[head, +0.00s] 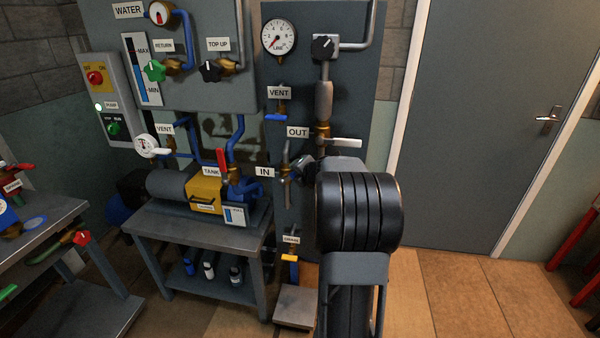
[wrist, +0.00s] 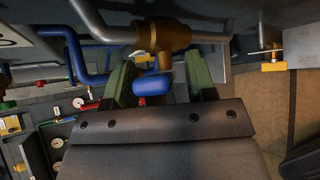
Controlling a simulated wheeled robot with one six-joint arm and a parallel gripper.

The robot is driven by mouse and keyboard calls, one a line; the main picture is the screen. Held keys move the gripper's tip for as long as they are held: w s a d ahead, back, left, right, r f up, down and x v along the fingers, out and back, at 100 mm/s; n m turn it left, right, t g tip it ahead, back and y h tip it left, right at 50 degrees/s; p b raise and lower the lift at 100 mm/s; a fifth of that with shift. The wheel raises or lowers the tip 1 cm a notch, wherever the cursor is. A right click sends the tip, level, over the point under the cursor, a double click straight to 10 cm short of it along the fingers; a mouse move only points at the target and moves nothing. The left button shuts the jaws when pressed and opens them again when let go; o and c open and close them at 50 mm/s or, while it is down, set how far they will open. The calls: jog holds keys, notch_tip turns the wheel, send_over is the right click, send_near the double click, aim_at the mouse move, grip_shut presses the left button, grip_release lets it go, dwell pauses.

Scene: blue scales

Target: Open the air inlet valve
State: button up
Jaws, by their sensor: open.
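The air inlet valve is at the IN label (head: 264,172) on the dark panel. In the head view its body is mostly hidden by my gripper and wrist. In the wrist view a brass valve body (wrist: 165,36) sits on a grey pipe, with a short blue handle (wrist: 152,84) below it. My gripper (head: 304,166) is at the panel just right of the IN label. Its two green fingers in the wrist view (wrist: 160,78) are open, one on each side of the blue handle. The handle lies nearer the left finger; I cannot tell whether they touch.
Above the inlet are the OUT valve with a white lever (head: 345,143) and the VENT valve with a blue lever (head: 276,117). The yellow DRAIN lever (head: 290,258) is below. A pump bench (head: 200,232) stands left. Open floor lies right, before the grey door (head: 490,110).

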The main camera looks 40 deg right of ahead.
jog(key=p+v, duration=0.2)
jog(key=v, duration=1.2)
jog(key=shift+f, duration=0.1)
